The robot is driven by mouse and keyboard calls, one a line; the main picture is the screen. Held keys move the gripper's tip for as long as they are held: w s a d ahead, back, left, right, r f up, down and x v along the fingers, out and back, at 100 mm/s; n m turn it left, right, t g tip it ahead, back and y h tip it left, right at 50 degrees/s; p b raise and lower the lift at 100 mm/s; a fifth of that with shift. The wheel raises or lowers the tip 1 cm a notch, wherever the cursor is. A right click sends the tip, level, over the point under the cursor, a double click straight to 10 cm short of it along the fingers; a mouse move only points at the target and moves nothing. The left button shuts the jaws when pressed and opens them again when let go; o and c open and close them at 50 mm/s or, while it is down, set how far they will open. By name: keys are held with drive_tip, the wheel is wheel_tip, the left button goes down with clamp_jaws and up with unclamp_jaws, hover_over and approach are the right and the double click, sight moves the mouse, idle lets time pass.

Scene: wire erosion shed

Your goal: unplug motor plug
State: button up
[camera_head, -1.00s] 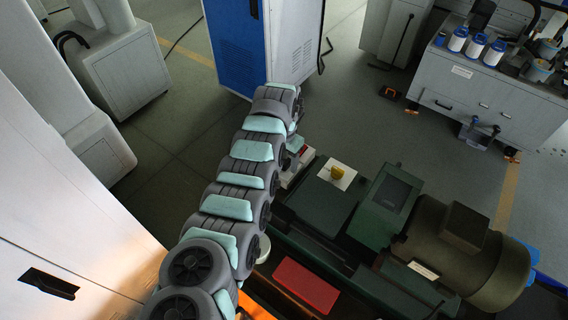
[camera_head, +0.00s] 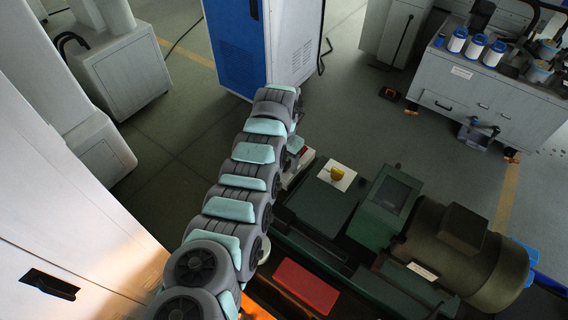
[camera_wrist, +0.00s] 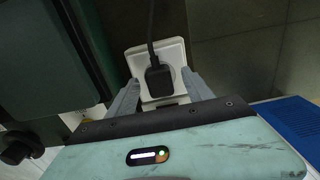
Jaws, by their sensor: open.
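In the wrist view a black motor plug (camera_wrist: 158,77) with a black cable (camera_wrist: 151,32) rising from it sits in a white socket plate (camera_wrist: 172,52). My gripper (camera_wrist: 160,80) is open, its two grey fingers on the left and right of the plug. I see gaps between the fingers and the plug; the contact with the socket's edges cannot be told. In the head view my arm hides the plug and most of my gripper. The dark motor (camera_head: 455,250) lies at the lower right there.
A green machine bed (camera_head: 322,208) with a white plate and yellow knob (camera_head: 337,175) stands right of my arm. A red block (camera_head: 306,286) lies in front. A blue-and-white cabinet (camera_head: 293,45) stands behind. A dark green housing (camera_wrist: 60,55) is close left in the wrist view.

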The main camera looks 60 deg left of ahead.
idle(0.5)
clamp_jaws()
idle(0.5)
drive_tip(key=shift+r, duration=0.1)
idle(0.3)
drive_tip(key=shift+r+p, duration=1.9)
drive_tip(key=shift+r, duration=0.95)
